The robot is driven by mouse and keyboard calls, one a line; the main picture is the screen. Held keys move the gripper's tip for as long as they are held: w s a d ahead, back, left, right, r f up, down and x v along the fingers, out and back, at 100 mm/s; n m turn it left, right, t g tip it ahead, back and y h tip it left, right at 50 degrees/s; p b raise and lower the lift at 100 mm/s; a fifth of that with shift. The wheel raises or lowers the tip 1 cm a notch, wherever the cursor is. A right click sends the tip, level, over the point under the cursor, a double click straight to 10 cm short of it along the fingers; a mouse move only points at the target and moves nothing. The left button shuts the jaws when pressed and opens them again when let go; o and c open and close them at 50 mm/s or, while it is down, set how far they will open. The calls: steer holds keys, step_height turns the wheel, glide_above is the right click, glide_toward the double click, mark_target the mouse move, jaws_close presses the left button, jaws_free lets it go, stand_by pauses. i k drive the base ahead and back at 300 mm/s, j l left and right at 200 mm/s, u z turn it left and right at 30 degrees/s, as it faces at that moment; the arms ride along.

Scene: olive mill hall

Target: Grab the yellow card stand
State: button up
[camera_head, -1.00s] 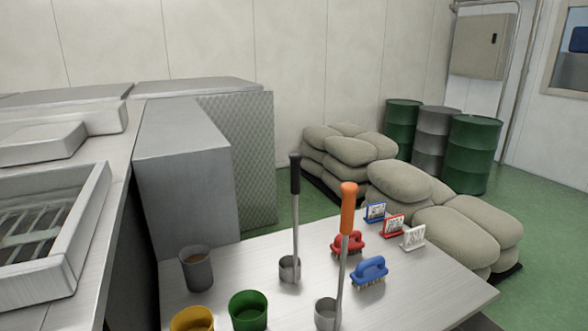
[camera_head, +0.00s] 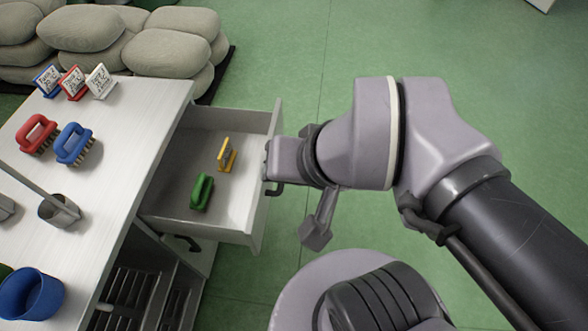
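The yellow card stand (camera_head: 227,154) stands inside an open drawer (camera_head: 160,207) under the table. It is small, with a pale card face partly showing. A green brush (camera_head: 201,192) lies in the same drawer, in front of it and a little to the left. My gripper (camera_head: 270,163) is at the drawer's right-hand front panel, beside a dark handle (camera_head: 276,189), to the right of the card stand and apart from it. Its fingers are too hidden to show whether they are open or shut.
On the table (camera_head: 108,177) are blue (camera_head: 47,81), red (camera_head: 73,83) and white (camera_head: 101,81) card stands, red (camera_head: 37,134) and blue (camera_head: 75,144) brushes, a metal ladle (camera_head: 60,210) and a blue cup (camera_head: 30,294). Sacks (camera_head: 165,52) lie behind.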

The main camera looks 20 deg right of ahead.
mark_target(226, 158)
steer(key=i+l+u, duration=0.15)
steer(key=u, duration=0.3)
steer(key=i+l+u, duration=0.25)
steer(key=u, duration=0.2)
steer(key=i+l+u, duration=0.1)
steer(key=l+u, duration=0.2)
steer(key=u, duration=0.15)
